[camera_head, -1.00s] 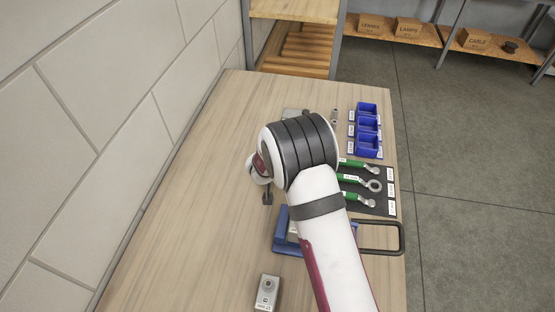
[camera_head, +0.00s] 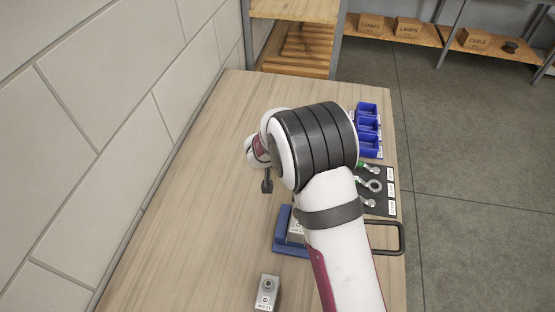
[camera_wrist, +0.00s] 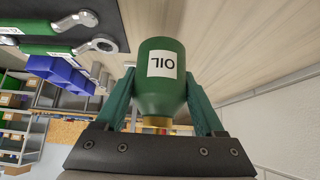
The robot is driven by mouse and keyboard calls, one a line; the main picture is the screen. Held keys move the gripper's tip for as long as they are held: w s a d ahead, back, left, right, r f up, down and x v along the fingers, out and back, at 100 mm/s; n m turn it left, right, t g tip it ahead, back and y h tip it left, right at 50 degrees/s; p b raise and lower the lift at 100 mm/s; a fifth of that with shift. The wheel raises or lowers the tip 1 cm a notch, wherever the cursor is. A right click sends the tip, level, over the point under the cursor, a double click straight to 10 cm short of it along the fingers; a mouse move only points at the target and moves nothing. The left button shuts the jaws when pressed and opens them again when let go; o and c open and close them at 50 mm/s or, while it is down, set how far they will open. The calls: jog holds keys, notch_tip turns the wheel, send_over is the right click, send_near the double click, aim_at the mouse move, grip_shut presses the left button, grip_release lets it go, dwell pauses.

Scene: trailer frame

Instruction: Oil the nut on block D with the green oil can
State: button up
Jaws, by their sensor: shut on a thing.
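The green oil can (camera_wrist: 161,92), with a white "OIL" label, is between the green fingers of my gripper (camera_wrist: 158,80) in the wrist view. The fingers are shut on it from both sides. In the head view my arm hides the can and most of the gripper. A grey block (camera_head: 264,300) with a round nut-like top stands on the near part of the table. A second grey block (camera_head: 296,234) sits in the blue holder, partly hidden by my arm. I cannot read which block is D.
The wooden table (camera_head: 190,200) is clear on its left side, along the wall. A dark mat (camera_head: 380,203) with wrenches and blue bins (camera_head: 368,135) line the right edge. The blue holder (camera_head: 282,240) is near my forearm, with a dark handle loop (camera_head: 402,238) to its right.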

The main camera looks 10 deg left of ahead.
jog(key=shift+r, duration=0.4)
notch_tip(320, 180, down, 6)
jog(key=shift+f, duration=0.15)
jog(key=v, duration=0.9)
jog(key=shift+s+r, duration=0.15)
jog(key=shift+r, duration=0.15)
jog(key=shift+f, duration=0.1)
